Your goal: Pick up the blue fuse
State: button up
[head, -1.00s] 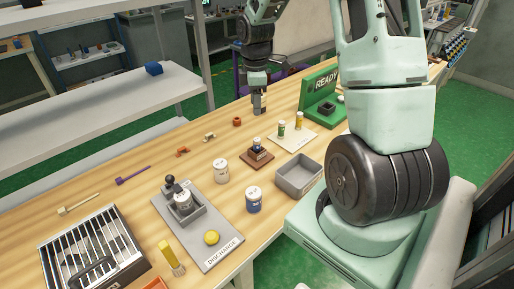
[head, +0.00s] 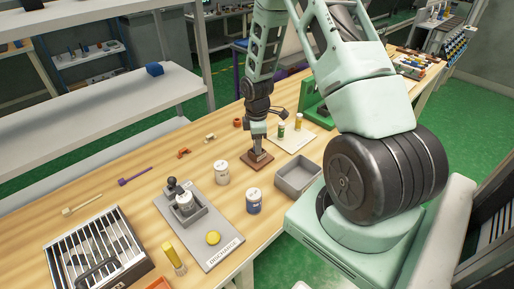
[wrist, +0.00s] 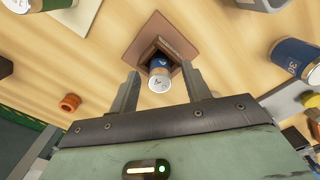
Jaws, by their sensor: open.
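The blue fuse (wrist: 159,75) is a small blue cylinder with a white end, standing in a square brown holder (wrist: 126,50) in the wrist view. My gripper (wrist: 161,73) is open, with one finger on each side of the fuse and visible gaps between. In the head view my gripper (head: 257,150) points down over the brown holder (head: 254,166) and hides the fuse there. I cannot tell how far down the fingers reach along the fuse.
A grey bin (head: 298,175) stands right of the holder. A white jar (head: 221,172) and a blue jar (head: 254,201) stand in front. A pale board with a green and a yellow fuse (head: 298,121) lies behind. A grey discharge tray (head: 222,244) sits at front left.

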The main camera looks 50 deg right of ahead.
jog(key=shift+f, duration=0.3)
grip_shut()
